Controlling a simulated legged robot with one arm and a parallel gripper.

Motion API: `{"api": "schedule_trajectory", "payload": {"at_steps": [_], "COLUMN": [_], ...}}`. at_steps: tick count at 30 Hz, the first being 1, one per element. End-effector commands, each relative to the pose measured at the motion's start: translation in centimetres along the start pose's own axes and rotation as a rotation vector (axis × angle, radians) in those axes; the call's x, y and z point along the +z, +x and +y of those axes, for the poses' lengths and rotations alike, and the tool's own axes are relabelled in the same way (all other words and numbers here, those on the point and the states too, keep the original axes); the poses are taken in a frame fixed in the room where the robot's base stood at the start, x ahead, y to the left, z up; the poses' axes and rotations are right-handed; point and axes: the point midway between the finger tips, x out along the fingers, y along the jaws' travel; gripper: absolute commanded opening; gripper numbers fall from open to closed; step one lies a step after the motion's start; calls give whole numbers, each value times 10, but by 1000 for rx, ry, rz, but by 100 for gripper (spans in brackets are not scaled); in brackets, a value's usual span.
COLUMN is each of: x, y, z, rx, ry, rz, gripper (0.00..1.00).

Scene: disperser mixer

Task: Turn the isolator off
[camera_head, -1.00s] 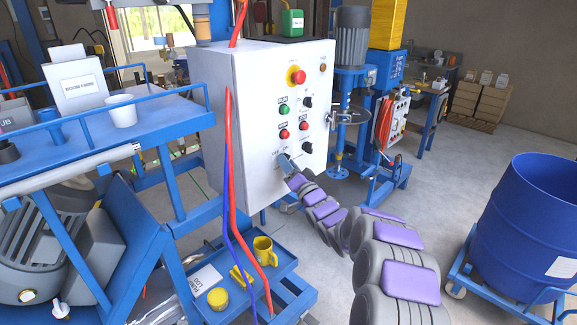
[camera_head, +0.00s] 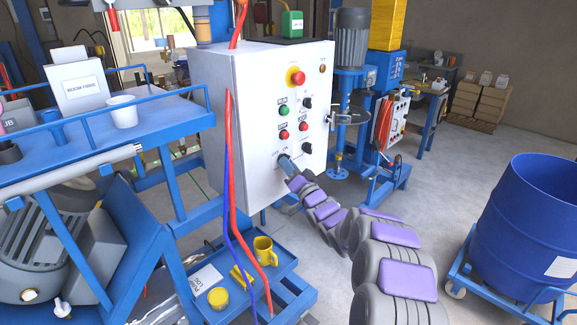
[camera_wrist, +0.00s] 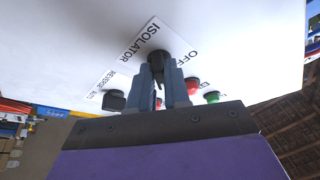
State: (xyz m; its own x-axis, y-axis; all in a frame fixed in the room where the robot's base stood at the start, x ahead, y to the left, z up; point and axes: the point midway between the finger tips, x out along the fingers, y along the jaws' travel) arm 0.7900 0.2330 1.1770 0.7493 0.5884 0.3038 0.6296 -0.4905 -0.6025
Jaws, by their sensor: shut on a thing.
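The isolator knob (camera_wrist: 157,55) is a small dark rotary switch on the white control cabinet (camera_head: 262,110). In the wrist view, the label reads ISOLATOR beside it, with OFF printed to its right. My gripper (camera_wrist: 163,68) is shut on the knob, with one blue-grey finger on each side. In the head view, my gripper (camera_head: 284,160) reaches the lower part of the cabinet front and hides the knob. Which way the knob points is hard to tell.
Above the isolator are a red emergency stop (camera_head: 296,77), a green button (camera_head: 284,111), red buttons and black selector knobs. A black selector (camera_wrist: 114,99) sits close to my fingers. Red and blue cables (camera_head: 231,180) run down the cabinet's left edge. A blue drum (camera_head: 530,225) stands right.

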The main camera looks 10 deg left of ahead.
Motion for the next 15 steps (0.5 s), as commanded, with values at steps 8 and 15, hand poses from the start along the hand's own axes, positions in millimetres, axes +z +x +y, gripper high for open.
{"api": "schedule_trajectory", "payload": {"at_steps": [8, 15], "x": [-8, -8], "y": [2, 1], "z": [1, 3], "rx": [-69, -153], "ry": [-174, -382], "rz": [11, 10], "gripper": [0, 0]}}
